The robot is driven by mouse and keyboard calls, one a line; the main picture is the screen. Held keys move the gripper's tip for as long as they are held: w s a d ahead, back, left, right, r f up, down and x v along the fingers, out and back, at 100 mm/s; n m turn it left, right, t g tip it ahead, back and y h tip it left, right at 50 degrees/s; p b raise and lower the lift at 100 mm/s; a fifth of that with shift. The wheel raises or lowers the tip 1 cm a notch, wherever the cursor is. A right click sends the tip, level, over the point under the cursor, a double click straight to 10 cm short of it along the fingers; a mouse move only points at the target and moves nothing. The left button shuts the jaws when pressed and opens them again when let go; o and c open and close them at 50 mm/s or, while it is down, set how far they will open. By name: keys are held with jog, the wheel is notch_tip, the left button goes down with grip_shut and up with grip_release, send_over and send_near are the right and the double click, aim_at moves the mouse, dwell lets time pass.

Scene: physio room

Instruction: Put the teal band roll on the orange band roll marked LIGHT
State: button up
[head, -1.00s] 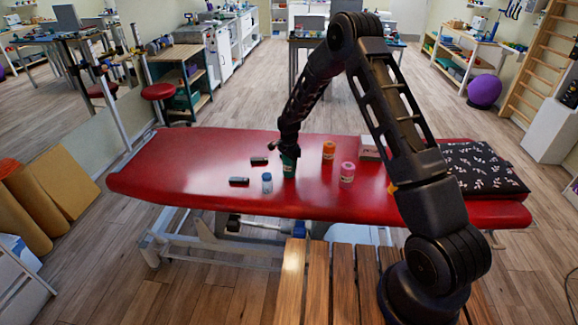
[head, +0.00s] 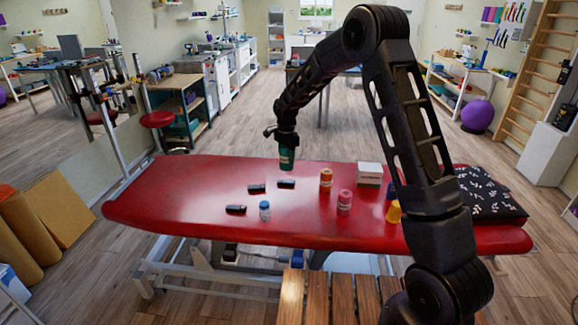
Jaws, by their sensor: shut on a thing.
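My gripper (head: 286,142) is shut on the teal band roll (head: 286,159) and holds it upright in the air above the red treatment table. The orange band roll (head: 326,178) stands upright on the table, to the right of and lower than the teal roll in the picture. It has a pale label, too small to read. The teal roll is apart from the orange roll and over no other roll.
The table's left end is clear.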

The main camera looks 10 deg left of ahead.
jog(key=w+d+r, duration=0.6)
jog(key=w+d, duration=0.1)
jog(key=d, duration=0.2)
notch_tip(320, 180, up, 5)
send_over(327, 171)
notch_tip(327, 171, down, 19)
jog(key=shift+s+f, duration=0.1)
jog(key=shift+s, duration=0.05)
jog(key=shift+f, duration=0.1)
jog(key=o, duration=1.2)
